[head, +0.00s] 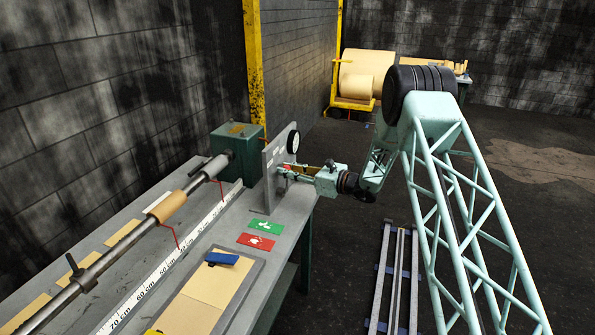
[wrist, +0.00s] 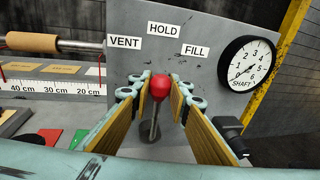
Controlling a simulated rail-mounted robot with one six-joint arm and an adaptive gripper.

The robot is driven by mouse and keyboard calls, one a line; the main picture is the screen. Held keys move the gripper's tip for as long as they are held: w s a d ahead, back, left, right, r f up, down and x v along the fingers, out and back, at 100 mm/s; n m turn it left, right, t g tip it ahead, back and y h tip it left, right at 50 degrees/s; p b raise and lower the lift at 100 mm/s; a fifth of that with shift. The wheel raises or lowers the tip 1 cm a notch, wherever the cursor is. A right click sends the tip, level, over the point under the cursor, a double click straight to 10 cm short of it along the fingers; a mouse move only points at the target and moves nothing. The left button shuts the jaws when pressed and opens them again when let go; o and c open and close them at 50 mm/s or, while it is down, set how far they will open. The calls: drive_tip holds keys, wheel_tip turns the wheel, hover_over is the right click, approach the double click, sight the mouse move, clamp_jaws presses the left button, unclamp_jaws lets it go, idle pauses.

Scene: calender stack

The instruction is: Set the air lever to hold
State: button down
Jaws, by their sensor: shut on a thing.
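The air lever has a red knob (wrist: 160,87) on a thin metal stem above a dark round base (wrist: 150,134). It stands on a grey upright panel (wrist: 215,85), nearly upright with a slight lean to the right in the wrist view. The VENT label (wrist: 124,43) is upper left, the HOLD label (wrist: 163,29) is above the knob, and the FILL label (wrist: 195,51) is upper right. My gripper (wrist: 161,92) is shut on the lever's knob, one finger on each side. In the head view my gripper (head: 288,170) is at the panel's face; the lever is mostly hidden there.
A round SHAFT gauge (wrist: 247,63) sits right of the labels. The bench holds a long shaft (head: 100,264), a centimetre scale (head: 160,272), a green card (head: 267,225) and a red card (head: 256,242). A green box (head: 236,150) stands behind the panel.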

drive_tip(key=shift+w, duration=0.1)
idle(0.3)
drive_tip(key=c, duration=2.4)
unclamp_jaws()
drive_tip(key=shift+d, duration=0.15)
drive_tip(key=shift+v, duration=5.9)
